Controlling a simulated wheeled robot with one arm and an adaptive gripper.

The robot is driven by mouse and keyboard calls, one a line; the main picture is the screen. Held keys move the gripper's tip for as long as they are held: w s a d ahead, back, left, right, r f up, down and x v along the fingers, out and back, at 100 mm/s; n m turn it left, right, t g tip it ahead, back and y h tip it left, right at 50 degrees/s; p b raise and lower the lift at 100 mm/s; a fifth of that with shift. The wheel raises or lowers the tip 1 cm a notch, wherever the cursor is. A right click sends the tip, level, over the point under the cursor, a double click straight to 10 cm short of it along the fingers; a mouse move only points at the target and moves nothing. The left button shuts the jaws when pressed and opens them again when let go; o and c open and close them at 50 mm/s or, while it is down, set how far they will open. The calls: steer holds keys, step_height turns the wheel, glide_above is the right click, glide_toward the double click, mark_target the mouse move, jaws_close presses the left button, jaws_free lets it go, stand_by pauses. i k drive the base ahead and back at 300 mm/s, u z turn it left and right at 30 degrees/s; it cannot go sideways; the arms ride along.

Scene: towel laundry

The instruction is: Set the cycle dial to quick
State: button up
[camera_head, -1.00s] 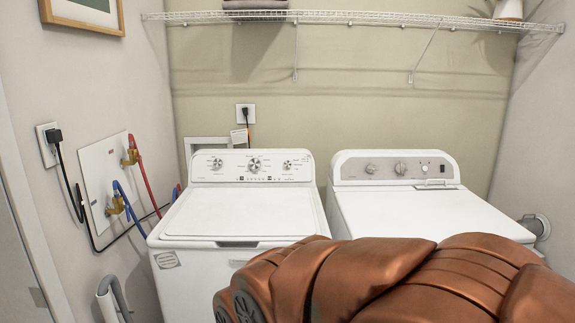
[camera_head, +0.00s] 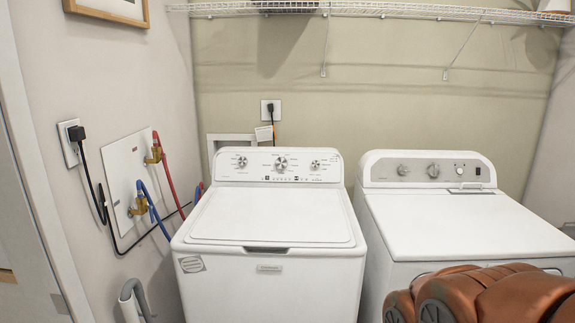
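A white top-load washer (camera_head: 272,262) stands in the middle with its lid shut. Its back panel (camera_head: 240,176) carries a large silver dial (camera_head: 281,163) in the centre. A smaller knob (camera_head: 242,161) sits to its left and another (camera_head: 315,165) to its right. The dial's markings are too small to read. My copper-coloured arm shows at the lower right, in front of the right machine. My gripper is not in view.
A wire shelf (camera_head: 380,11) runs along the back wall above the machines. At the left are a wall outlet with a black plug (camera_head: 76,133), red and blue hoses (camera_head: 168,172) and a grey drain pipe (camera_head: 133,298). A narrow gap separates the machines.

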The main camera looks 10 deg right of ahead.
mark_target(282, 164)
steer(key=u, duration=0.4)
steer(key=i, duration=0.45)
steer(key=u, duration=0.7)
steer(key=i, duration=1)
steer(key=z, duration=0.2)
